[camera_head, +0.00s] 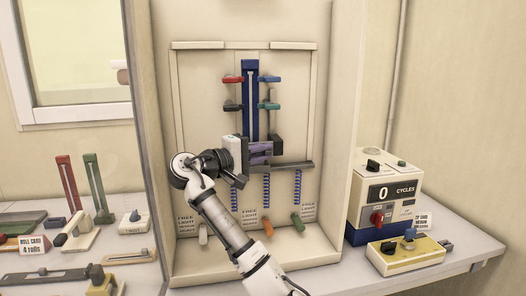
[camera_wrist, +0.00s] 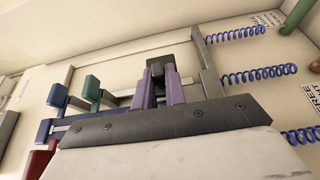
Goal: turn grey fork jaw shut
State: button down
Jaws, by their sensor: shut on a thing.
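My gripper (camera_head: 270,151) reaches in from the left, with its white hand beside the upright panel. Its two purple fingers point right in the head view. In the wrist view my gripper (camera_wrist: 158,84) is shut, with a dark grey block (camera_wrist: 157,70) between its fingertips. This block looks like the grey fork jaw; it also shows in the head view (camera_head: 277,144), just right of the fingertips. A grey horizontal bar (camera_head: 297,164) lies just below the fingers. The fingers and hand hide part of the jaw, so its angle is hard to tell.
Blue springs (camera_head: 267,190) hang below the bar. Cabinet walls flank the panel. A cycle counter (camera_head: 388,193) stands right, outside.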

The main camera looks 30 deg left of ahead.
jog(key=shift+a+h, duration=0.1)
jog(key=shift+h, duration=0.2)
jog(key=c, duration=1.4)
grip_release()
jog(key=shift+c, duration=0.2)
